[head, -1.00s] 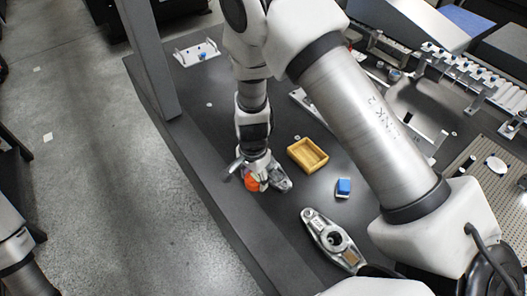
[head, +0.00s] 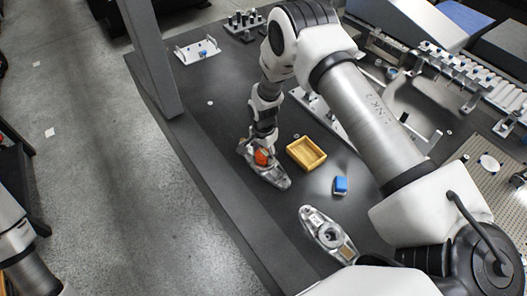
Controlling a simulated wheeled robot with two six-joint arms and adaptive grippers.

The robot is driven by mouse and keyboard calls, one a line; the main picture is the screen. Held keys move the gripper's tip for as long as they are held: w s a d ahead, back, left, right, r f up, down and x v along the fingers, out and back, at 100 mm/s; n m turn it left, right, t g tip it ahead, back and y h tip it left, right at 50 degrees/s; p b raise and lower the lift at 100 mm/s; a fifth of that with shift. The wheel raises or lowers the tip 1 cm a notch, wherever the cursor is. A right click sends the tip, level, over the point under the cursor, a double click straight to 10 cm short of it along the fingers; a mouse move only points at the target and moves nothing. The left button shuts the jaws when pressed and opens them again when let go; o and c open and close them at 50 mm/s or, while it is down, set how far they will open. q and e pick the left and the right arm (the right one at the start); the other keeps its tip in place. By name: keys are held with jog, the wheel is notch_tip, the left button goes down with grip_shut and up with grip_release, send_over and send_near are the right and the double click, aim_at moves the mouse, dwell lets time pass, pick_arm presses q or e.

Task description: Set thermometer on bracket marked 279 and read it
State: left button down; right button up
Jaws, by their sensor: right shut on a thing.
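My right gripper (head: 261,150) reaches down to the dark table and is shut on an orange rounded thing (head: 262,157), perhaps the thermometer. The orange thing is at a grey metal bracket-like part (head: 277,178); I cannot tell whether it rests on it or is just above it. A second, similar grey part (head: 329,234) lies nearer, with a round hole and a small tan label. No number, 279 included, is legible on either part. My left gripper is out of view; only part of that arm shows at the lower left.
A rail rack (head: 465,75) is at the right. A grey post rises at the left edge.

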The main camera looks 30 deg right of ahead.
aim_at(264, 154)
jog(key=shift+f, duration=0.1)
jog(key=shift+f, duration=0.1)
jog(key=o, duration=1.2)
jog(key=shift+r, duration=0.45)
notch_tip(264, 154, up, 12)
jog(key=b, duration=0.2)
jog(key=shift+f, duration=0.2)
